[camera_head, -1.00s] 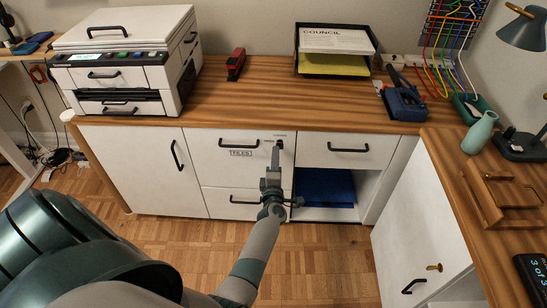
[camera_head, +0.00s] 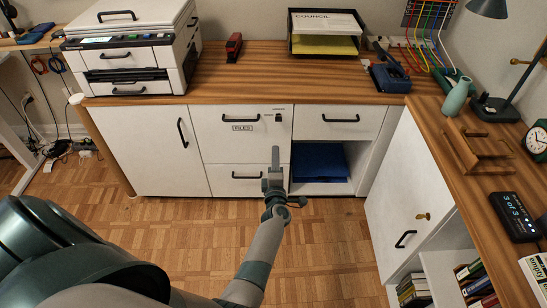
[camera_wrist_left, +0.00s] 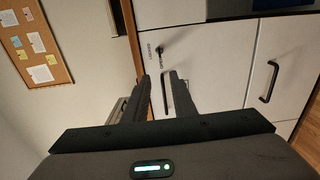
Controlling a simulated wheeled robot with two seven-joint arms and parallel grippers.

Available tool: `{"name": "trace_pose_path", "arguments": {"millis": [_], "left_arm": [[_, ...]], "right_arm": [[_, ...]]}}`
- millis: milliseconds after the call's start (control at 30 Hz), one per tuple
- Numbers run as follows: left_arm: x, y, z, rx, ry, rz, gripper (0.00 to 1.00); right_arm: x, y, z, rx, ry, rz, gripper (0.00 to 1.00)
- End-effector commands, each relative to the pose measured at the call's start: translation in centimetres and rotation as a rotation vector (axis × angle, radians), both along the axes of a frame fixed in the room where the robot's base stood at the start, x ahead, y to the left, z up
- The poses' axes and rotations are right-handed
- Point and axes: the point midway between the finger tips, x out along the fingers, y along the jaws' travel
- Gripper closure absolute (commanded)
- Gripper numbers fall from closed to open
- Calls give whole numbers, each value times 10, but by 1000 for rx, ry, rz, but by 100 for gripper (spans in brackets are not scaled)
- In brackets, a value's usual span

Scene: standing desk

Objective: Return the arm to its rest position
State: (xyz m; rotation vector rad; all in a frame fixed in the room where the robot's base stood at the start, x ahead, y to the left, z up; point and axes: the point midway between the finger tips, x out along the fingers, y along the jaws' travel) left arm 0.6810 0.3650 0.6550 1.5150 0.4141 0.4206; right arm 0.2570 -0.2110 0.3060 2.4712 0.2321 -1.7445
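My left arm reaches up from the bottom of the head view. Its gripper (camera_head: 276,155) points at the white file cabinet, and its tips appear just below the dark lock (camera_head: 278,117) on the FILES drawer (camera_head: 222,140). In the left wrist view the two fingers (camera_wrist_left: 162,80) are spread with nothing between them, so the gripper is open and empty. The lock (camera_wrist_left: 158,50) and a black drawer handle (camera_wrist_left: 165,90) show beyond the fingers, apart from them. The FILES drawer looks shut. My right gripper is not in view.
The wooden desktop (camera_head: 270,75) runs above the cabinets and turns along the right side. A printer (camera_head: 125,60) stands on it at left, a paper tray (camera_head: 327,47) at the back. An open cubby holds a blue item (camera_head: 318,163). The parquet floor (camera_head: 190,235) is clear.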

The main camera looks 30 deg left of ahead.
Motion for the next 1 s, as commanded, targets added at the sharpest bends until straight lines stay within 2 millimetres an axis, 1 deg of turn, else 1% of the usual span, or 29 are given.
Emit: {"name": "trace_pose_path", "arguments": {"millis": [233, 467, 567, 633, 667, 767, 867, 900, 967, 1000], "left_arm": [[0, 0, 0, 0, 0, 0, 76], [0, 0, 0, 0, 0, -1, 76], [-1, -3, -3, 13, 13, -12, 76], [-4, -8, -9, 41, 40, -38, 76], [-5, -12, -13, 60, 58, -54, 76], [-14, -31, -34, 149, 143, -136, 76], [-31, -56, -65, 277, 261, -252, 76], [-40, -68, -80, 334, 315, -307, 76], [-58, -85, -104, 424, 397, -393, 76], [-71, -96, -121, 486, 453, -452, 76]], "right_arm": [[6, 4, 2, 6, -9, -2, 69], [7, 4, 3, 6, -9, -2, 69], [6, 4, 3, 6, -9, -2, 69], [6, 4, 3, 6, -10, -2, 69], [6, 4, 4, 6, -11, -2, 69], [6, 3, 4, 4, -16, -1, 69], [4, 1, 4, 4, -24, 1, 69], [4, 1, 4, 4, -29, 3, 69], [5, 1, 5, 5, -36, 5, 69], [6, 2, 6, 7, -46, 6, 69]]}}
